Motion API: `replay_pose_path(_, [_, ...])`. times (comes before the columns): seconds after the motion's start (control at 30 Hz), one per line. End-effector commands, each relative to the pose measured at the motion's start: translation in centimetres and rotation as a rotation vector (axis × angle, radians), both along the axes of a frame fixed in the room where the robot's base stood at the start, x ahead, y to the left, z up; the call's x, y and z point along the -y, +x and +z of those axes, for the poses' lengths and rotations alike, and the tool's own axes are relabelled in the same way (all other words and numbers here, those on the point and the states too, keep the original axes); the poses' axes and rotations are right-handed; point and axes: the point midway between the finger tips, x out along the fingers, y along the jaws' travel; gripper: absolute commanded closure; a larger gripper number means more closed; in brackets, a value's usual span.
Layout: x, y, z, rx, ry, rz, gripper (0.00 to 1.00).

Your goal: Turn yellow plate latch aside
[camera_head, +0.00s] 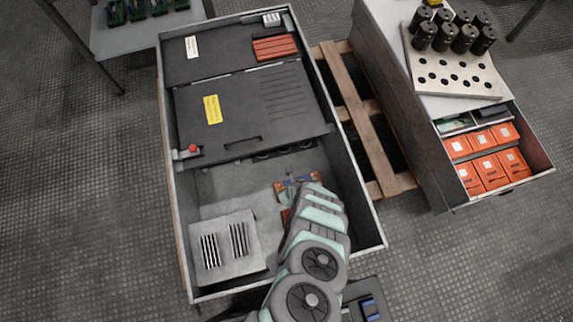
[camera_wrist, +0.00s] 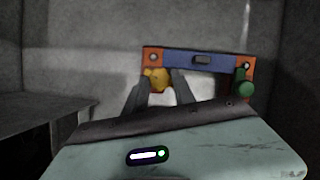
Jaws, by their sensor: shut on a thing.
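In the wrist view, my gripper (camera_wrist: 160,82) has its two dark fingers on either side of the yellow latch (camera_wrist: 157,76) and is shut on it. The latch sits at the left end of a plate (camera_wrist: 215,66) with orange ends and a blue middle. A green knob (camera_wrist: 243,82) is at the plate's right end. The fingers hide part of the latch's sides. In the head view, the plate (camera_head: 284,186) lies inside the open cabinet, and my arm covers the gripper and much of the plate.
The cabinet's side wall (camera_head: 355,190) stands close on the right. A grey vented box (camera_head: 225,220) is at the lower left inside it. A dark cover with a yellow label (camera_head: 212,109) lies above. A drawer with orange boxes (camera_head: 488,172) is outside on the right.

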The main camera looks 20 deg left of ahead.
Motion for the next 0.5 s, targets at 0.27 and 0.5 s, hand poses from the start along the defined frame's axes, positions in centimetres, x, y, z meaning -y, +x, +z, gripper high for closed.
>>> replay_pose_path(0.27, [0.05,0.34,-0.13,0.004,-0.003,0.213,1.0])
replay_pose_path(0.5, [0.11,0.34,-0.06,0.002,-0.002,0.328,1.0])
